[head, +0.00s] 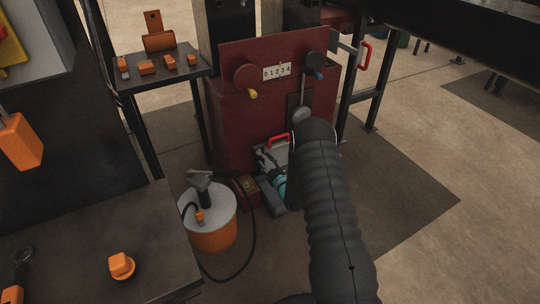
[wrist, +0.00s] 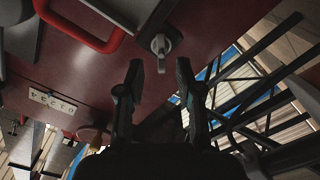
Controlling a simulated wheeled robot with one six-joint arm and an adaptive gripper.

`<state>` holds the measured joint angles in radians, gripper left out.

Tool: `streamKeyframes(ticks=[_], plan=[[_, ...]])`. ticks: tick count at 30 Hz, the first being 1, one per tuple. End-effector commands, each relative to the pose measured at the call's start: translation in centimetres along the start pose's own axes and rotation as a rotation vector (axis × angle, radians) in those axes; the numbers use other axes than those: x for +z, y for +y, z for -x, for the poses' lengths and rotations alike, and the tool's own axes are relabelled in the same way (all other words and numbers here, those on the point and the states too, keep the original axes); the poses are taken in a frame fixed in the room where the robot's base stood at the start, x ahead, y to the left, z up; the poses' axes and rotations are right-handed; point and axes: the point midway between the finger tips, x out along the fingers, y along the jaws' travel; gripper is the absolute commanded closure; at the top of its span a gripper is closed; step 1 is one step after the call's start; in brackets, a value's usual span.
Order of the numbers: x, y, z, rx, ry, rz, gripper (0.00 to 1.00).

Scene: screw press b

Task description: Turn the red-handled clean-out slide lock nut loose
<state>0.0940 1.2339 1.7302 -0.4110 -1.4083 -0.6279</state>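The red handle (head: 278,140) of a slide sits low on the dark red press, just behind my arm; it also shows at the upper left in the wrist view (wrist: 85,30). A pale metal lock nut with a wing-like grip (wrist: 161,46) sits on the red face, right of that handle in the wrist view. My gripper (wrist: 160,70) is open, with its two dark fingers apart. The nut appears between and just beyond the fingertips, and nothing is held. Contact with the nut cannot be told. In the head view I cannot make out the nut.
A second red handle (head: 366,54) stands at the press's right side. An orange bucket with a grey lid (head: 212,232) and a black hose lie left of my arm. Dark benches (head: 75,235) fill the left. Floor (head: 405,195) at right is open.

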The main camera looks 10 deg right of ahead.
Motion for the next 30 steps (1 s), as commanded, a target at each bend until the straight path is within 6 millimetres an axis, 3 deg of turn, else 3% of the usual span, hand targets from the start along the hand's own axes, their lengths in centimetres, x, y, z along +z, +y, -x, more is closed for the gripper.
streamKeyframes(ticks=[3,9,20,24,27,28,30], plan=[[-0.2,-0.2,-1.9,-0.002,0.002,0.001,0.65],[-0.2,-0.3,-3.7,-0.003,0.002,0.000,0.65],[-0.1,-0.1,-4.0,-0.002,0.001,0.000,0.65],[-0.1,-0.1,-4.0,-0.001,0.001,0.000,1.00],[-0.1,-0.1,-4.0,-0.001,0.001,0.000,1.00],[4.2,5.0,-1.8,0.018,-0.013,0.003,1.00],[1.6,2.0,-3.2,0.006,-0.003,0.002,1.00]])
